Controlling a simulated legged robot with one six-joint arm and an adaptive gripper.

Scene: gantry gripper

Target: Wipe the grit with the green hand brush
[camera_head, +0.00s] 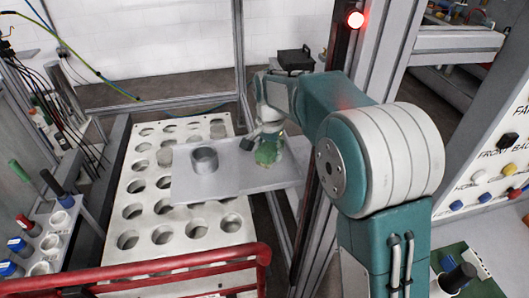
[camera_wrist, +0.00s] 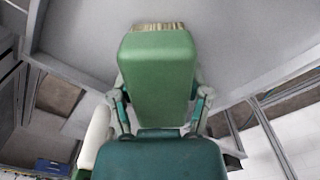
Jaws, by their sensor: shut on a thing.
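The green hand brush (camera_head: 267,153) is below my gripper (camera_head: 268,136), over the right part of a grey metal plate (camera_head: 232,184). In the wrist view the brush (camera_wrist: 158,80) shows its broad green back, with pale bristles (camera_wrist: 158,27) at the far end. My gripper (camera_wrist: 159,105) is shut on the brush, one finger on each side. The bristles are close to the grey surface, but I cannot tell whether they touch it. I cannot make out any grit; the brush and my arm cover part of the plate.
A white panel with rows of holes (camera_head: 147,198) lies under and around the plate. A red rail (camera_head: 180,261) crosses the front. A metal frame post (camera_head: 240,60) rises behind.

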